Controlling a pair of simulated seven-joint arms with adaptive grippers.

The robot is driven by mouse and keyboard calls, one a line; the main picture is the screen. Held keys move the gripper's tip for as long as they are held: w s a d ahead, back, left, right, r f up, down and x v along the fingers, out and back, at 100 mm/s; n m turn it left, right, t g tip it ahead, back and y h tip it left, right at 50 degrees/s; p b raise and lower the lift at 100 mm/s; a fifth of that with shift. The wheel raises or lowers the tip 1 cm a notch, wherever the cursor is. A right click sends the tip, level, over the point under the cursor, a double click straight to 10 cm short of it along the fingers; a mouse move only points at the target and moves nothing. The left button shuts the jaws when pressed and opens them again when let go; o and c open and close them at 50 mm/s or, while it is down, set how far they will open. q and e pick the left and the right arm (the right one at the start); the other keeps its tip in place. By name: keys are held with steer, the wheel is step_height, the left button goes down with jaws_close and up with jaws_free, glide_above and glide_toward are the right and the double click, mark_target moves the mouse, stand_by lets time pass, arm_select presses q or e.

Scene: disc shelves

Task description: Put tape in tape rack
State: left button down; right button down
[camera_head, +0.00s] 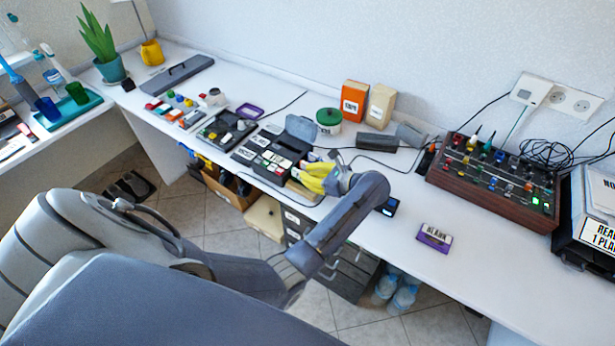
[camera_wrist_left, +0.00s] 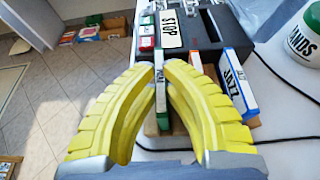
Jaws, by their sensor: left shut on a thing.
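My left gripper (camera_head: 318,178) has yellow ribbed fingers and is low over the table near the wooden tape rack (camera_head: 302,193). In the left wrist view the fingers (camera_wrist_left: 163,95) are shut on a thin green-and-white tape (camera_wrist_left: 160,72), held upright on edge. The wooden rack (camera_wrist_left: 150,128) shows behind and beneath the fingertips. Whether the held tape touches the rack I cannot tell. A purple tape (camera_head: 434,237) lies apart on the table to the right. My right gripper is not in view.
A black case with labelled blocks (camera_head: 265,155) stands just beyond the rack. A green-lidded tub (camera_head: 328,121) and orange box (camera_head: 353,101) are behind. A small dark box (camera_head: 388,206) is right of the gripper. A wooden control panel (camera_head: 495,185) is farther right. Clear tabletop surrounds the purple tape.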

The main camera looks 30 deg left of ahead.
arm_select(q)
steer(key=shift+f, duration=0.5)
steer(key=c, duration=1.5)
jaws_free()
steer(key=shift+v, duration=2)
